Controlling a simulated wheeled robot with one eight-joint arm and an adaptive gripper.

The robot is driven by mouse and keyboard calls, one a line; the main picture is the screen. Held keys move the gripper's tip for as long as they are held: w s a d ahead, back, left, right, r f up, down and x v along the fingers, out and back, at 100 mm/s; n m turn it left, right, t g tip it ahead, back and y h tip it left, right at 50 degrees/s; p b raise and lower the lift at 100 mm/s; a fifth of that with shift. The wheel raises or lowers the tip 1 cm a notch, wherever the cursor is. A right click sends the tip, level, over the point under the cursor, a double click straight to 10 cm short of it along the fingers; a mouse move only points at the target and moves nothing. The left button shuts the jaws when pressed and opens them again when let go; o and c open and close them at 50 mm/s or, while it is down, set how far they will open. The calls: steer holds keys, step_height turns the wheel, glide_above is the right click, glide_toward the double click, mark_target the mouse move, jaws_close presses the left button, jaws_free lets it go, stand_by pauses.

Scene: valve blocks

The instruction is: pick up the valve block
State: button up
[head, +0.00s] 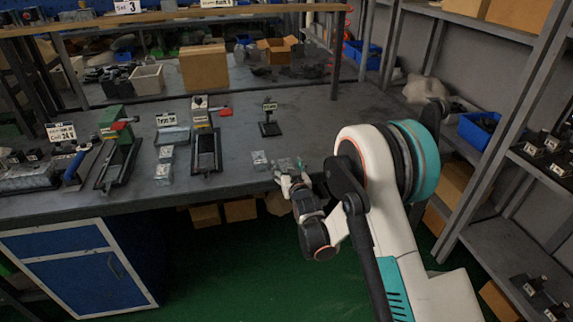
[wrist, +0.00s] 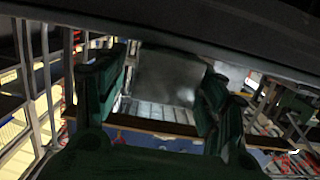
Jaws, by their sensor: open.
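Small grey metal valve blocks lie near the front edge of the workbench. One block (head: 285,163) is right at my gripper (head: 288,179), and another block (head: 260,160) lies just left of it. In the wrist view my gripper (wrist: 158,90) is open, with a dark green finger on each side. A grey metallic block face (wrist: 168,75) fills the space between the fingers, with a gap at the left finger. Whether the right finger touches it I cannot tell. In the head view the fingers partly hide the near block.
More grey blocks (head: 164,165) sit further left on the workbench (head: 335,120), beside black stands (head: 206,150). A small sign on a black stand (head: 270,128) is behind my gripper. A shelf rack (head: 500,150) stands at the right. The bench behind the sign is mostly clear.

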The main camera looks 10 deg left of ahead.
steer(key=shift+w+a+f, duration=0.1)
steer(key=shift+w+a, duration=0.25)
steer(key=shift+w, duration=0.1)
steer(key=shift+s+d, duration=0.1)
steer(key=shift+c, duration=0.8)
jaws_close()
steer(key=shift+r, duration=0.2)
step_height(320, 180, up, 19)
steer(key=p, duration=0.7)
steer(key=s+d+r+m+t+h, duration=0.1)
steer(key=s+d+r+m+h, duration=0.1)
steer(key=d, duration=1.1)
steer(key=s+d+r+m+h, duration=0.1)
steer(key=s+d+r+h, duration=0.15)
steer(key=d, duration=1.05)
steer(key=s+d+r+m+t+h, duration=0.1)
steer(key=s+d+m+h, duration=0.15)
steer(key=d, duration=1.05)
steer(key=n+g+y, duration=0.2)
steer(key=n+y, duration=0.4)
steer(key=y, duration=0.1)
glide_above(287, 165)
steer(key=shift+m, duration=0.25)
step_height(287, 165, down, 5)
steer(key=shift+a+r, duration=0.15)
